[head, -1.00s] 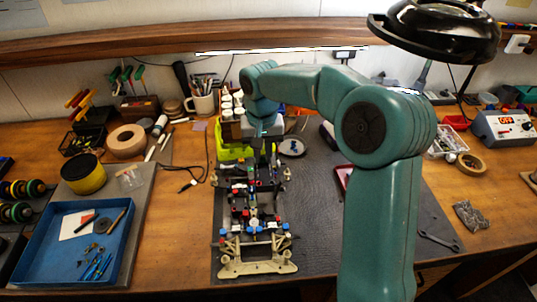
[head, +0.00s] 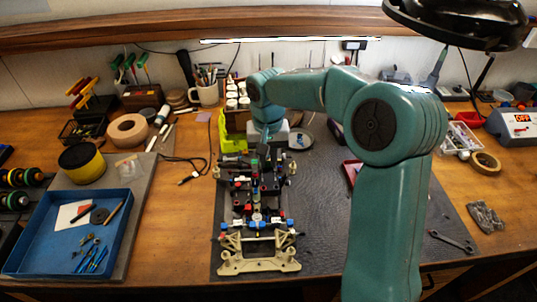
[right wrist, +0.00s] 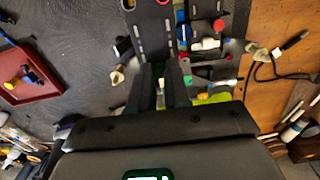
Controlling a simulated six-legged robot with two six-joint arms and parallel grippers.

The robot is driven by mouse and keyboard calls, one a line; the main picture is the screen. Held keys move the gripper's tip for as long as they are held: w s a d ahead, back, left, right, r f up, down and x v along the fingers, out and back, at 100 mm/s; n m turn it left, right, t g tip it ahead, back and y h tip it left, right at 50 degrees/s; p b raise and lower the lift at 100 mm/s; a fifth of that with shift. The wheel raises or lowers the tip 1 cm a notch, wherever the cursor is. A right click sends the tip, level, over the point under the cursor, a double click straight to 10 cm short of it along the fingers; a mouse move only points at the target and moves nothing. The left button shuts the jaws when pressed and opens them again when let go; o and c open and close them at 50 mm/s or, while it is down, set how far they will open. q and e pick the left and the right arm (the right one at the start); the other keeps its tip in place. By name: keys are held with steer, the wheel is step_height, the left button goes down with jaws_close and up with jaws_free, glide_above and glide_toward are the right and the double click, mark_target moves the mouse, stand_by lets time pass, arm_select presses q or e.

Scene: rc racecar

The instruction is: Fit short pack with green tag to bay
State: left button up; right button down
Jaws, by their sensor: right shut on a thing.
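The car chassis (head: 258,266) lies lengthwise on the dark mat, its pale end nearest me. My right gripper (head: 262,158) points down over its far end. A slotted dark chassis plate (right wrist: 150,30) shows beyond the fingertips. The bay is not clear to see. My left gripper is out of view.
A lime-green bin (head: 232,143) stands just behind the chassis. A red tray (head: 352,170) lies right of it, partly behind my arm. A blue tray (head: 68,278) with small tools is at left. A wrench (head: 452,242) lies at the mat's right. A cable (head: 190,178) lies at left.

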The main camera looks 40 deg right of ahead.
mark_target(268, 162)
steer(key=shift+f+b, duration=1.1)
steer(key=shift+f, duration=0.7)
steer(key=shift+d+f+b, duration=0.1)
steer(key=shift+f+b, duration=0.65)
steer(key=shift+f, duration=0.45)
steer(key=c, duration=1)
jaws_free()
steer(key=shift+r, duration=0.15)
step_height(268, 162, up, 8)
steer(key=p, duration=0.6)
